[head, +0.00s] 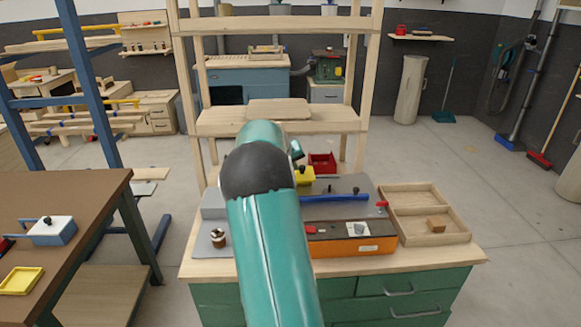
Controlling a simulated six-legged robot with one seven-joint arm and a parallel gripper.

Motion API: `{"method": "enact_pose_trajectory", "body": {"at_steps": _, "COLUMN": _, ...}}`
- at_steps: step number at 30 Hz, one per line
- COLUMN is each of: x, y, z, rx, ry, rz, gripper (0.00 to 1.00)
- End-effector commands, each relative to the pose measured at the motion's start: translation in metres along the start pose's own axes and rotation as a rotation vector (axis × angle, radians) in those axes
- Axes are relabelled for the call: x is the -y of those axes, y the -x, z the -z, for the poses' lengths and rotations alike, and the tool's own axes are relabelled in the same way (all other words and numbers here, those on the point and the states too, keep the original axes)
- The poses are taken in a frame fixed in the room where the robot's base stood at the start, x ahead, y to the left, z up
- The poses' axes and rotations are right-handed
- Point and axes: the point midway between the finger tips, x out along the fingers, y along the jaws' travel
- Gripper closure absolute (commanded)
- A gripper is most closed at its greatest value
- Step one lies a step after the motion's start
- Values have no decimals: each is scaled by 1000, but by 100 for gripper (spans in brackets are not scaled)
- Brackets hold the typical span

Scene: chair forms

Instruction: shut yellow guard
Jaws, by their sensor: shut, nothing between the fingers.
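The yellow guard (305,177) shows as a small yellow piece with a dark knob on top, on the workbench just right of my arm. My arm covers part of its left side, and I cannot tell how far open it stands. It sits at the back left of a grey machine bed (345,185) with a blue bar (335,198) across it. My teal arm reaches forward over the bench. My gripper is hidden behind the arm's dark joint, so its fingers and their distance from the guard cannot be seen.
An orange-fronted unit (352,247) is at the bench's front. A wooden tray (398,196) with a small block is at the right, a red bin (322,162) behind. A wooden shelf frame (355,75) rises at the back. A brown table (75,195) stands left; the floor right is clear.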

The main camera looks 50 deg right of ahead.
Motion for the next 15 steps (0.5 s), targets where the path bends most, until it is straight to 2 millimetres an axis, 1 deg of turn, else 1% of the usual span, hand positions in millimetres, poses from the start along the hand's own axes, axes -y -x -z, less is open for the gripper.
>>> {"method": "enact_pose_trajectory", "body": {"at_steps": 2, "x": 0, "y": 0, "z": 0, "rx": 0, "ry": 0, "rz": 0, "gripper": 100}}
{"method": "enact_pose_trajectory", "body": {"at_steps": 5, "x": -6, "y": -2, "z": -2, "rx": 1, "ry": -1, "rz": -1, "gripper": 100}}
{"method": "enact_pose_trajectory", "body": {"at_steps": 8, "x": -23, "y": -8, "z": -7, "rx": 3, "ry": -3, "rz": -2, "gripper": 100}}
{"method": "enact_pose_trajectory", "body": {"at_steps": 12, "x": -56, "y": -21, "z": -18, "rx": 3, "ry": -4, "rz": -3, "gripper": 100}}
{"method": "enact_pose_trajectory", "body": {"at_steps": 15, "x": -76, "y": -28, "z": -24, "rx": 3, "ry": -4, "rz": -1, "gripper": 100}}
